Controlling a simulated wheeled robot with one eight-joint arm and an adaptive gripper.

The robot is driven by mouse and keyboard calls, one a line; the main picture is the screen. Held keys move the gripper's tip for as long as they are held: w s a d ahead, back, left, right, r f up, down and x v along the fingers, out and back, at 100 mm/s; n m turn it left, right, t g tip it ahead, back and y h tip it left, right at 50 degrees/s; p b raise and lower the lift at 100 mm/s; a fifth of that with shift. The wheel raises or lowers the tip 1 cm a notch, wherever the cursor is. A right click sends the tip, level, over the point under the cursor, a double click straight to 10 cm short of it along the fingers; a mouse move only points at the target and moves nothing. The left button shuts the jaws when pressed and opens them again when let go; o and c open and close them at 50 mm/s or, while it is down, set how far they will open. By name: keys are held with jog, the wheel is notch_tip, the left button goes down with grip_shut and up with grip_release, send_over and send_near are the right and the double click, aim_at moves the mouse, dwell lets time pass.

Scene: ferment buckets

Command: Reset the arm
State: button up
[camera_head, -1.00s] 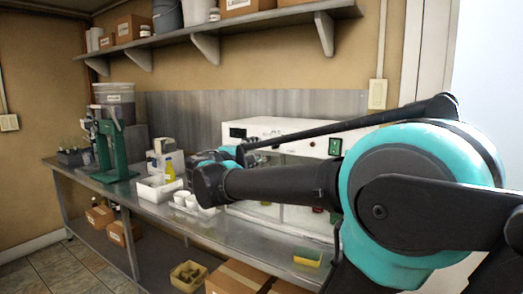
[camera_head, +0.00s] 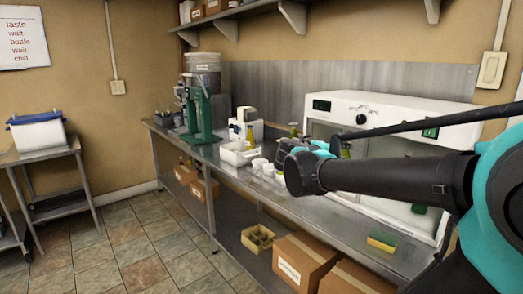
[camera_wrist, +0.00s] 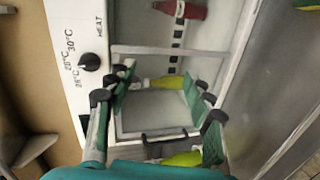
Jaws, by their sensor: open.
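My arm reaches in from the right in the head view, over the metal counter. My gripper (camera_wrist: 158,100) is open in the wrist view, with its green fingers spread apart and nothing held between them. Beyond the fingers is the white incubator (camera_head: 400,112), with its temperature dial (camera_wrist: 89,62) and glass front. Bottles with yellow-green contents (camera_wrist: 165,82) show between and near the fingers, and a red bottle (camera_wrist: 180,9) lies farther up that view. In the head view the fingertips are hidden behind the wrist.
The metal counter (camera_head: 335,222) carries a green press (camera_head: 197,110), a white tray (camera_head: 238,153), small white cups (camera_head: 262,165) and a yellow-green sponge (camera_head: 382,241). Cardboard boxes (camera_head: 300,262) sit below. A shelf (camera_head: 240,14) runs above. The tiled floor (camera_head: 130,245) at left is clear.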

jog(key=s+a+f+m+g+y, duration=0.1)
jog(key=s+f+m+g+y, duration=0.3)
jog(key=f, duration=0.7)
jog(key=s+f+n+y, duration=0.1)
jog(key=s+f+y, duration=0.1)
jog(key=s+f, duration=0.65)
jog(key=s+a+f+m+y, duration=0.1)
jog(key=s+a+f+y, duration=0.1)
jog(key=f, duration=0.4)
jog(key=s+a+f+m+y, duration=0.2)
jog(key=s+a+f+y, duration=0.1)
jog(key=a+f, duration=0.4)
jog(key=shift+g+y, duration=0.3)
jog(key=shift+y, duration=0.3)
jog(key=shift+a+r, duration=0.1)
